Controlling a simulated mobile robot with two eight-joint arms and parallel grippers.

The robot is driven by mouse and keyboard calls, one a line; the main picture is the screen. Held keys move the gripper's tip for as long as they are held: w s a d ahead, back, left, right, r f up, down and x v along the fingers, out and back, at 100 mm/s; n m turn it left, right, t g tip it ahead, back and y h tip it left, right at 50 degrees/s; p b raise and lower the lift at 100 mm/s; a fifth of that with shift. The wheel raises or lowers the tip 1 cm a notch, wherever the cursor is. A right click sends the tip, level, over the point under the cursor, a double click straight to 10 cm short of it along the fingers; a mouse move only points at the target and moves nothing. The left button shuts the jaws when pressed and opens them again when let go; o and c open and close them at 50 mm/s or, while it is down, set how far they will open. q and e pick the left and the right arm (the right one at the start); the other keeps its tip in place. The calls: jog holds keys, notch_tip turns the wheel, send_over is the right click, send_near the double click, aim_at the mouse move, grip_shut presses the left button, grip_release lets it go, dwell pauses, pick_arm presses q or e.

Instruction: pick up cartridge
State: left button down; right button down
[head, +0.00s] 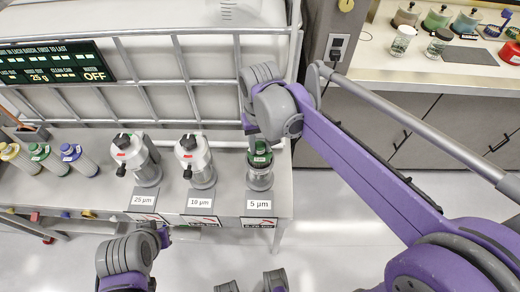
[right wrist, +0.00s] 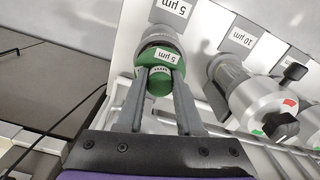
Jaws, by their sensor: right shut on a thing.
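A cartridge with a green cap marked 5 µm (right wrist: 165,56) sits upright in the open grey housing (head: 260,181) behind the 5 µm label. Its green top also shows in the head view (head: 261,158). My right gripper (right wrist: 160,80) is shut on the green cap from above; its two grey fingers lie on either side of it. In the head view my right gripper (head: 257,143) is partly hidden by its own wrist. My left arm shows at the lower left; its gripper (head: 163,237) is only partly visible, and its fingers are unclear.
Closed housings stand at the 25 µm (head: 138,160) and 10 µm (head: 196,161) labels. Yellow (head: 17,157), green (head: 46,157) and blue-capped (head: 77,157) cartridges lie at the left. A white tank in a metal cage (head: 160,75) rises behind. A counter with jars (head: 437,20) stands at right.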

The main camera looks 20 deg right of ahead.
notch_tip(320, 180, up, 15)
jog(key=p, duration=0.1)
dwell(0.3)
jog(key=shift+f, duration=0.15)
jog(key=shift+f+b, duration=1)
jog(key=shift+f, duration=1.2)
jog(key=shift+s, duration=0.1)
dwell(1.2)
